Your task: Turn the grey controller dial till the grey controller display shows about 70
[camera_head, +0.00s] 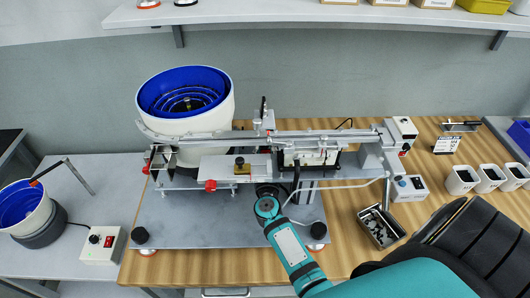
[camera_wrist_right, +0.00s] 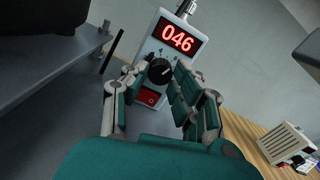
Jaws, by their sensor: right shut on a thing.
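The grey controller (camera_wrist_right: 150,53) fills the top middle of the right wrist view, tilted in the picture. Its red-lit display (camera_wrist_right: 177,37) reads 046. The black grey-controller dial (camera_wrist_right: 160,71) sits below the display, with a red switch (camera_wrist_right: 151,97) under it. My right gripper (camera_wrist_right: 164,68) has its fingers on both sides of the dial and is shut on it. In the head view my right arm reaches in from the lower right to the front of the gantry; its fingers and the gripped dial cannot be made out there. My left gripper is not in view.
A blue-lined bowl feeder (camera_head: 185,125) and the gantry rail (camera_head: 290,137) stand behind my arm. Another dial box (camera_head: 102,243) lies at left.

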